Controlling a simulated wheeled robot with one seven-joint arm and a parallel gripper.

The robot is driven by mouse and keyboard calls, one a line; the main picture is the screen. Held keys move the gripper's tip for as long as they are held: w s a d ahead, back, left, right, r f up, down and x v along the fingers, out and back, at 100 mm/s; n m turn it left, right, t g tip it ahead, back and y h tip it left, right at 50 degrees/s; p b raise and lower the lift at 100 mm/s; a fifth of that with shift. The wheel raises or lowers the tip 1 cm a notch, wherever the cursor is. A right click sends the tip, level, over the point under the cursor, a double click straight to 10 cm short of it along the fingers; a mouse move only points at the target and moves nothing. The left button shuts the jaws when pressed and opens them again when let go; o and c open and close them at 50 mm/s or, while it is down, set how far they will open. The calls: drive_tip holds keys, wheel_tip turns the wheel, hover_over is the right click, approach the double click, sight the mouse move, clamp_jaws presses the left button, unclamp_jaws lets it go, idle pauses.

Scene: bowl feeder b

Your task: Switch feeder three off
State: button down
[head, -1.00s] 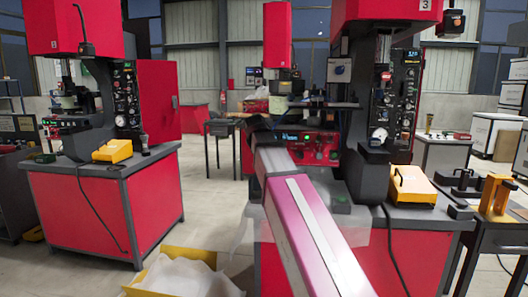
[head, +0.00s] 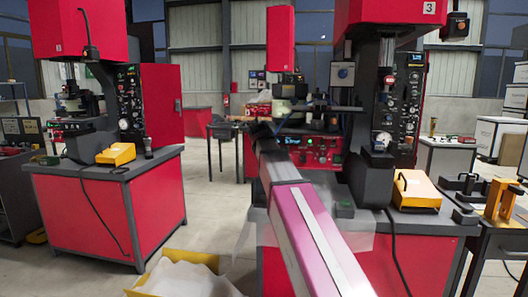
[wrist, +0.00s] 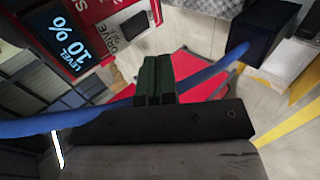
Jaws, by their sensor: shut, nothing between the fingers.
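The machine marked 3 (head: 429,8) stands right of centre in the head view. A red control panel with a lit display (head: 312,150) sits low on it, behind my arm. In the wrist view the red panel (wrist: 92,12) fills the upper left, tilted, with a display (wrist: 68,45) reading "LEVEL 10 %". My gripper (wrist: 155,62) has dark green fingers held together, empty, just below and right of the panel's edge. I cannot tell whether they touch it. The switch is not clearly visible.
A blue cable (wrist: 215,82) runs across the wrist view behind the fingers. A yellow box (head: 415,190) sits on the bench at the right. Another red machine (head: 75,35) stands at the left. A yellow-rimmed bin (head: 190,258) is on the floor in front, with open floor between machines.

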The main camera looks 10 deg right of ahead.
drive_tip(key=w+d+f, duration=0.2)
drive_tip(key=w, duration=0.4)
drive_tip(key=shift+w, duration=0.35)
drive_tip(key=shift+w+f, duration=0.1)
drive_tip(key=shift+w+d, duration=0.15)
drive_tip(key=shift+w, duration=0.05)
drive_tip(key=shift+r, duration=0.9)
